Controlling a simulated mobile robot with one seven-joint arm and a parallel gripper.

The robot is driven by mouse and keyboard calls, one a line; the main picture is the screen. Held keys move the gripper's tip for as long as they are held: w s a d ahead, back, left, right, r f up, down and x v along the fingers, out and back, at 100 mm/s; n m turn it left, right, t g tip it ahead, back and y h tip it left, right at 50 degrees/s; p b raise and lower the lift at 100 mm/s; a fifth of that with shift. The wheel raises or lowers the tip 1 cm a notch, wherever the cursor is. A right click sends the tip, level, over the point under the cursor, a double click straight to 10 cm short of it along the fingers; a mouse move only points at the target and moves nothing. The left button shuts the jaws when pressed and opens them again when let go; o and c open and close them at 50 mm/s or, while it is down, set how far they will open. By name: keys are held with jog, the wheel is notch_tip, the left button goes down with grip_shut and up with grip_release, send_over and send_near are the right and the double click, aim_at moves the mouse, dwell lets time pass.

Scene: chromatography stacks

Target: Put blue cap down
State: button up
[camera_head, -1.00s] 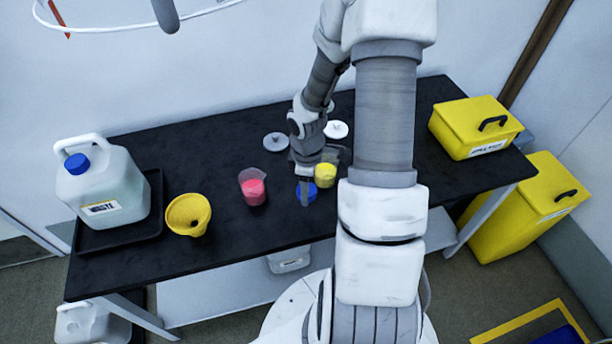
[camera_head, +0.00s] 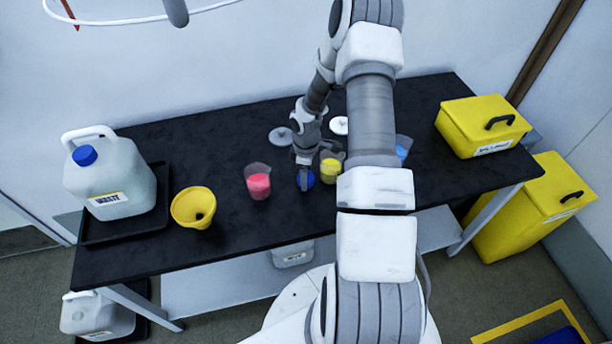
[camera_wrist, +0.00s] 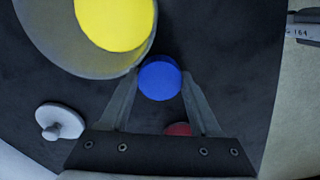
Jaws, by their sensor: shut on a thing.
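My gripper (camera_head: 305,184) is shut on the blue cap (camera_head: 304,178), between the pink and yellow beakers over the black table. In the wrist view, the round blue cap (camera_wrist: 160,82) sits between the tips of my two fingers (camera_wrist: 160,74). I cannot tell whether the cap touches the table top. The fingers partly cover it in the head view.
A beaker of pink liquid (camera_head: 258,182) stands left of my gripper, a beaker of yellow liquid (camera_head: 330,169) close on the right. Behind are white lids (camera_head: 281,137). A yellow funnel (camera_head: 193,208) and waste jug (camera_head: 112,180) stand left, a yellow box (camera_head: 482,127) right.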

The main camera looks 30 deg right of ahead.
jog(key=shift+f, duration=0.15)
jog(key=shift+f+b, duration=0.6)
jog(key=shift+s, duration=0.1)
jog(key=o, duration=1.3)
jog(key=shift+o, duration=0.5)
jog(key=shift+s+a+f, duration=0.15)
notch_tip(320, 180, up, 14)
jog(key=p, duration=0.1)
jog(key=shift+w+f+p, duration=0.2)
jog(key=shift+p, duration=0.2)
